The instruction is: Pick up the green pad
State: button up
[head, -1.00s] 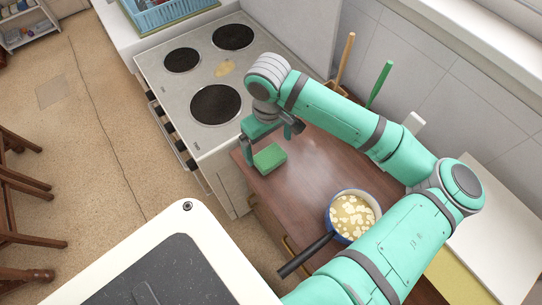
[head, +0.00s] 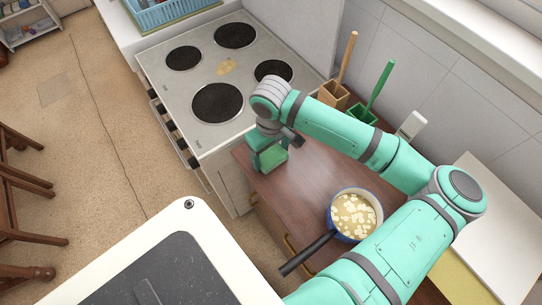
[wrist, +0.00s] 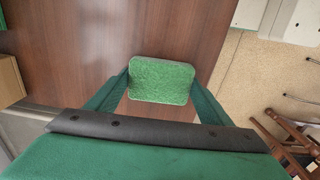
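The green pad (wrist: 160,80) is a small block with rounded corners and a rough green top, lying on the brown wooden counter. In the head view the pad (head: 272,157) is partly hidden by my gripper (head: 269,160). In the wrist view my gripper (wrist: 160,82) is open, with one green finger at the left side of the pad and the other at the right. The fingers stand very close to the pad's sides; I cannot tell whether they touch it.
A blue pot (head: 354,216) with pale chunks stands on the counter (head: 300,190), its dark handle toward the front edge. Wooden (head: 334,94) and green (head: 362,113) utensil holders stand by the wall. The stove (head: 200,70) adjoins the counter. The counter's middle is clear.

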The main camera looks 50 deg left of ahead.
aim_at(272, 154)
jog(key=shift+w+r, duration=0.1)
jog(key=shift+r, duration=0.05)
jog(key=shift+r, duration=0.3)
notch_tip(272, 154, up, 2)
jog(key=shift+r, duration=0.2)
jog(key=s+r, duration=0.1)
jog(key=s+a+r, duration=0.1)
jog(key=s+r, duration=0.1)
jog(key=s+a+r, duration=0.1)
jog(key=r, duration=0.1)
jog(key=shift+s+r, duration=0.25)
jog(key=shift+s, duration=0.05)
jog(key=s+a+r, duration=0.1)
jog(key=s, duration=0.1)
jog(key=s+a+r, duration=0.1)
jog(key=s, duration=0.2)
jog(key=s+a+r, duration=0.1)
jog(key=s+r, duration=0.1)
jog(key=s, duration=0.1)
jog(key=shift+s+a+r, duration=0.1)
jog(key=shift+s+a, duration=0.05)
jog(key=shift+a, duration=0.25)
